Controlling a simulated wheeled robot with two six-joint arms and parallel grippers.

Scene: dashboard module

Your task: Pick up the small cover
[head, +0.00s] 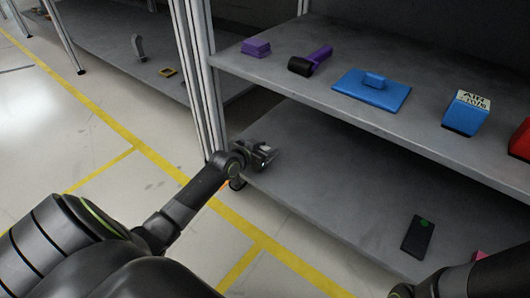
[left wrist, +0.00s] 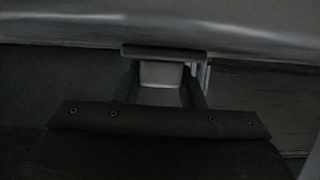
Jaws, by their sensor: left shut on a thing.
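My left gripper (head: 268,156) is at the front left end of the lower shelf, close by the upright post. It is shut on a small grey piece, which I take to be the small cover (left wrist: 161,74). In the left wrist view the piece shows between the two dark fingers, under a flat dark strip. The gripper hides most of it in the head view, and the wrist view is dim. My right gripper is out of view; only part of my right arm shows at the bottom right.
The upper shelf (head: 300,88) overhangs and holds a purple block (head: 256,47), a purple-handled roller (head: 311,62), a blue lidded plate (head: 371,90), a blue box (head: 466,112) and a red thing (head: 521,140). A dark flat device (head: 417,236) lies on the lower shelf (head: 330,180), whose middle is clear.

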